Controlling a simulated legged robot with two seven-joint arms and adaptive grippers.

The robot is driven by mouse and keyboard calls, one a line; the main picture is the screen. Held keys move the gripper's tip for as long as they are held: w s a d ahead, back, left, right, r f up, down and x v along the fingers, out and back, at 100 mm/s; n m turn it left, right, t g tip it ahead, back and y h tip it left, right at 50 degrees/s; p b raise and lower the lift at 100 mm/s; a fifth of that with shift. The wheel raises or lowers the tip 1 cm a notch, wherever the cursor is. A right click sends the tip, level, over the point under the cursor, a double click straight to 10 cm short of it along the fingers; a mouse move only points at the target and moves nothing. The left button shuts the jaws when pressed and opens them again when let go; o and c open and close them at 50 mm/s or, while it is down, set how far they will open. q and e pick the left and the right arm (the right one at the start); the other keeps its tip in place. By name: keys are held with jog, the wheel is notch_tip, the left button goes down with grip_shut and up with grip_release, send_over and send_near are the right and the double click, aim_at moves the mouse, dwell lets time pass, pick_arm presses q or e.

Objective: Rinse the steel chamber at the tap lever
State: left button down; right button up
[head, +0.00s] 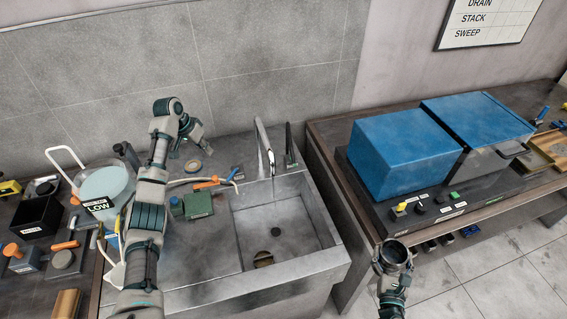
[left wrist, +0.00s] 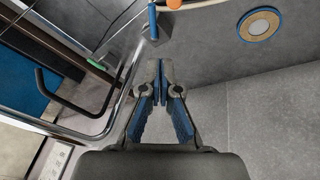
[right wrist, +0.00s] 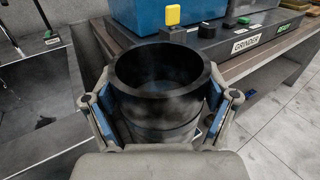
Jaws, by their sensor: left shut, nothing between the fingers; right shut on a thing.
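The steel chamber (head: 394,256) is a dark, open-topped cylinder held upright in my right gripper (head: 391,270), right of the sink and in front of the right bench. In the right wrist view the fingers grip both sides of the chamber (right wrist: 163,115), and its inside is in shadow. The chrome tap (head: 265,145) arches over the sink basin (head: 290,228), with a dark upright lever (head: 290,150) to its right. I cannot clearly tell whether water runs. My left gripper (head: 203,143) is shut and empty, raised left of the tap; its closed fingertips show in the left wrist view (left wrist: 159,78).
Blue boxes (head: 405,150) stand on the right bench, with a yellow button (head: 401,208) at the front. A green block (head: 198,204) and an orange-handled tool (head: 206,184) lie left of the basin. A bucket marked LOW (head: 107,184) stands further left.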

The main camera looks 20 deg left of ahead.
jog(key=shift+w+a, duration=0.15)
jog(key=shift+a, duration=0.05)
pick_arm(q)
send_near(231, 175)
jog(key=a, duration=0.3)
pick_arm(e)
jog(key=shift+a+r, duration=0.3)
jog(key=shift+a, duration=0.2)
pick_arm(q)
jog(key=d+f, duration=0.1)
jog(key=f, duration=0.1)
jog(key=w+d+f, duration=0.1)
jog(key=w+d+f+p, duration=0.1)
jog(key=f, duration=0.1)
jog(key=shift+d+f, duration=0.2)
jog(key=shift+f, duration=0.15)
pick_arm(e)
jog(key=shift+d+r, duration=0.2)
jog(key=shift+d, duration=0.3)
pick_arm(q)
jog(key=shift+d+f, duration=0.2)
pick_arm(e)
jog(key=shift+r, duration=0.1)
pick_arm(q)
jog(key=shift+s+d+f, duration=0.1)
jog(key=shift+f, duration=0.25)
pick_arm(e)
jog(key=shift+a, duration=0.2)
